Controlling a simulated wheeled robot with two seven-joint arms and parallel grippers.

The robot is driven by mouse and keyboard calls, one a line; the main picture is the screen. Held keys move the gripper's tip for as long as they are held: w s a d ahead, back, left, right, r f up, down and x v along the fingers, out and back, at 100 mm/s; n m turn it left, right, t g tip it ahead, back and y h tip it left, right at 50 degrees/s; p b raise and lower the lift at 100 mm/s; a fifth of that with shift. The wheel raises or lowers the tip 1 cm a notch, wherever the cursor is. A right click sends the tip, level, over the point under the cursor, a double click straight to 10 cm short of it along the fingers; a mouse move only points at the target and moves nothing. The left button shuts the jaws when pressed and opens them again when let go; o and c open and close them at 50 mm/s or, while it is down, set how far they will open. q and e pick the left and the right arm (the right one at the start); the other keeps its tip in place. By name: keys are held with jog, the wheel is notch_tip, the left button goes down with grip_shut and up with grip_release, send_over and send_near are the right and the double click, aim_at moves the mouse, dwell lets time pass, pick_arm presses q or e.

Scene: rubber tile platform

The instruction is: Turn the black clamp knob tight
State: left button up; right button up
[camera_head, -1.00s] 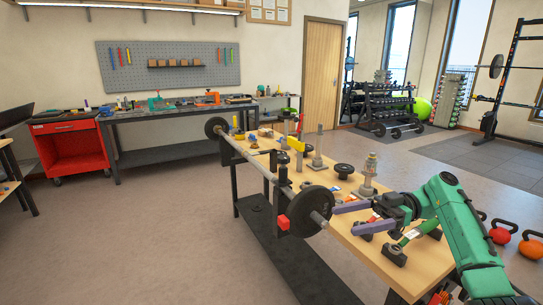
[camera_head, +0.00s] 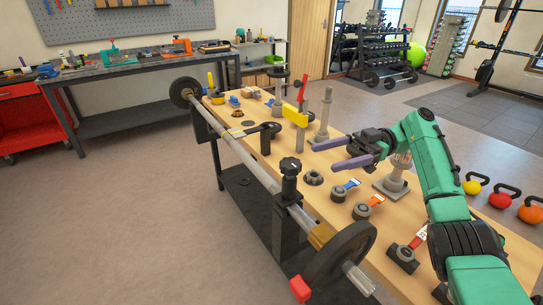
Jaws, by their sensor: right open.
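A black clamp knob (camera_head: 290,166) sits on top of an upright black clamp (camera_head: 289,187) at the near-left edge of the wooden bench. A barbell (camera_head: 250,166) runs along that edge past the clamp. My right gripper (camera_head: 316,160) is open and empty, its two purple fingers pointing left toward the knob. The fingertips show just right of the knob with a visible gap, and I see no contact. My left gripper is out of view.
A black weight plate (camera_head: 340,255) and a red block (camera_head: 300,289) are at the barbell's near end. A yellow block (camera_head: 295,117), a metal post (camera_head: 325,112) and a stepped metal stand (camera_head: 391,184) stand on the bench. Small black fittings with coloured tags lie nearer.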

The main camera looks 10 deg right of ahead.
aim_at(281, 169)
jog(key=s+a+p, duration=0.1)
jog(key=a+p, duration=0.1)
jog(key=a, duration=0.2)
jog(key=s+a+p, duration=0.1)
jog(key=a+p, duration=0.1)
jog(key=a, duration=0.2)
jog(key=s+a+p, duration=0.1)
jog(key=a+p, duration=0.1)
jog(key=a, duration=0.3)
jog(key=shift+s+r, duration=0.1)
jog(key=shift+r, duration=0.2)
jog(key=shift+a+f+p, duration=0.1)
jog(key=shift+a+p, duration=0.1)
jog(key=shift+p, duration=0.1)
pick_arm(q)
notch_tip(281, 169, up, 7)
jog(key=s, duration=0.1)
pick_arm(e)
jog(key=shift+f, duration=0.1)
grip_shut()
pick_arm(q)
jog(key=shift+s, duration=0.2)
